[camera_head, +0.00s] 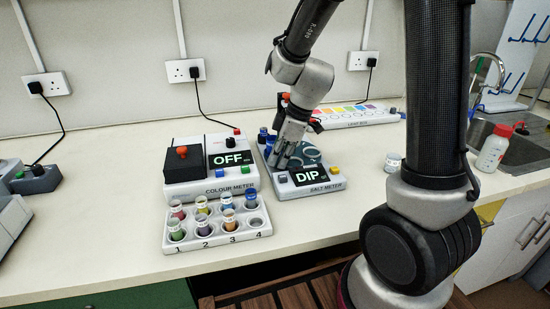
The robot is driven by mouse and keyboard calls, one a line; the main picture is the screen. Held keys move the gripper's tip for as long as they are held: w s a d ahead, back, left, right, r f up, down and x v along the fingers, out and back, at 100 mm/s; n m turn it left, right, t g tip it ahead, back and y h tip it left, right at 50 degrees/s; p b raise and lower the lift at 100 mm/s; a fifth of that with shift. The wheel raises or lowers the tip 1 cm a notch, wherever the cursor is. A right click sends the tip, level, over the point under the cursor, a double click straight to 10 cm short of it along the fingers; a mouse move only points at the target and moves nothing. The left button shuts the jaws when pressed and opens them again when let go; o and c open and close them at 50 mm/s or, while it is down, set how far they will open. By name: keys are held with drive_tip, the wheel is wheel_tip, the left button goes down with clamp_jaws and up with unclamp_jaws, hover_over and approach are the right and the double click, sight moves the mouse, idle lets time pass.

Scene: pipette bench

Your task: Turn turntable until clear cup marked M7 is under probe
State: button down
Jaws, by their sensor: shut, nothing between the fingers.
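The salt meter (325,186) stands on the bench in the middle of the head view, its display reading "DIP". A dark round part that looks like the turntable (310,153) sits on its top, partly hidden by my gripper. My gripper (281,163) is shut and empty, pointing down at the left part of this round area. I cannot tell whether it touches it. Small blue-topped pots (263,136) stand at the meter's back left. I cannot make out an M7 mark, a clear cup on the turntable or the probe.
The colour meter (220,163), reading "OFF", and a rack of coloured vials (260,232) stand close on the left. A small pot (392,162) and a white bottle (493,150) stand right. The bench front right of the salt meter is clear.

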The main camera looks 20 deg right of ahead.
drive_tip(key=shift+s+d, duration=0.3)
drive_tip(key=shift+d, duration=0.05)
idle(0.3)
idle(0.4)
